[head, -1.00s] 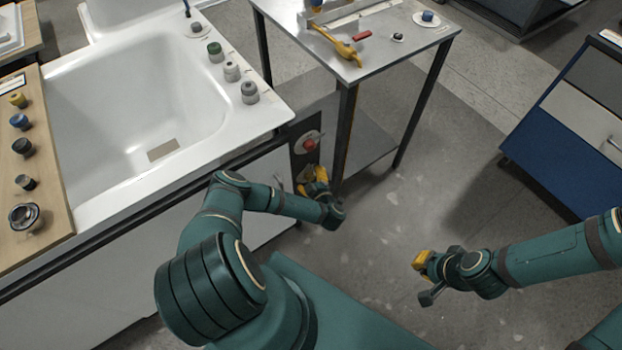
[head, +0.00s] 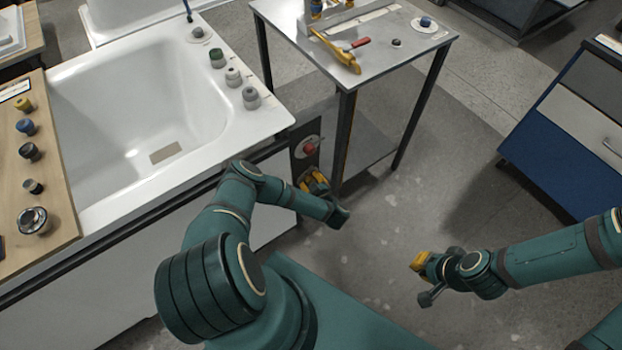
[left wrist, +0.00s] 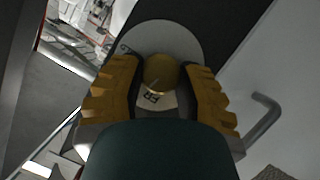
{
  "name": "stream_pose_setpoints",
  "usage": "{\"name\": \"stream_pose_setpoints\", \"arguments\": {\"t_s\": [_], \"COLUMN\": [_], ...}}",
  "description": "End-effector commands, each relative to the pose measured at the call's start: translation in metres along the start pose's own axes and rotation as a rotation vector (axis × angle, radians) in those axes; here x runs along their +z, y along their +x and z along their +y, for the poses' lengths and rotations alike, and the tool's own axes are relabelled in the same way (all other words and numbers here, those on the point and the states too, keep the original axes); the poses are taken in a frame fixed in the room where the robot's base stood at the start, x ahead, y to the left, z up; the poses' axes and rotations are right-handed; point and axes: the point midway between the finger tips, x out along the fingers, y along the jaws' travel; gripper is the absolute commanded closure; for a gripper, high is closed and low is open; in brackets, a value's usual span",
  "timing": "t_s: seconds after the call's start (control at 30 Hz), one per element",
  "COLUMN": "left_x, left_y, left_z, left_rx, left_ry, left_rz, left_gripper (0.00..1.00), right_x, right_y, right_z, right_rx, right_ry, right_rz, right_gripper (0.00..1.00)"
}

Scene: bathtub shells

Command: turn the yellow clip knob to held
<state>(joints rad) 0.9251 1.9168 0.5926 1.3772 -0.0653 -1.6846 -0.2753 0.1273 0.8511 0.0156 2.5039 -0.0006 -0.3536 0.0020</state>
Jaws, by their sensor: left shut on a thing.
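The yellow clip knob (left wrist: 161,73) is a round, dull-gold knob on a pale round plate (left wrist: 180,32) with dark lettering, partly covered. In the left wrist view it sits between the two yellow fingers of my left gripper (left wrist: 156,82), which is shut on it. In the head view my left gripper (head: 314,183) is low at the dark panel (head: 298,160) at the tub's end, and it hides this knob. My right gripper (head: 420,264) hangs over the floor at right, away from the panel; its finger opening is unclear.
A red knob (head: 309,149) on a pale disc sits just above my left gripper. A grey bent handle (left wrist: 265,116) is right of it in the wrist view. A metal table (head: 405,50) stands behind, the white tub (head: 75,85) at left. Floor (head: 400,205) at right is open.

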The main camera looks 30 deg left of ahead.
Motion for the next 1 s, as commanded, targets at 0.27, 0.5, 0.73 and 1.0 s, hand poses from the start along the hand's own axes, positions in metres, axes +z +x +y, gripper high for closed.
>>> {"name": "stream_pose_setpoints", "arguments": {"t_s": [0.27, 0.5, 0.73, 1.0], "left_x": [-0.003, 0.000, 0.002, 0.004], "left_y": [0.000, 0.002, 0.002, 0.003], "left_z": [0.006, 0.006, 0.006, 0.006], "left_rx": [-0.094, -0.181, -0.265, -0.363], "left_ry": [0.241, 0.451, 0.653, 0.886], "left_rz": [0.005, 0.005, 0.006, 0.006], "left_gripper": [1.00, 1.00, 1.00, 1.00], "right_x": [0.002, 0.002, 0.001, -0.001], "right_y": [-0.017, -0.015, -0.004, 0.015], "right_z": [-0.006, -0.006, -0.002, 0.006], "right_rx": [0.000, 0.000, 0.000, 0.000], "right_ry": [0.001, 0.001, 0.000, -0.001], "right_rz": [-0.008, -0.009, -0.004, 0.006], "right_gripper": [1.00, 1.00, 1.00, 1.00]}}
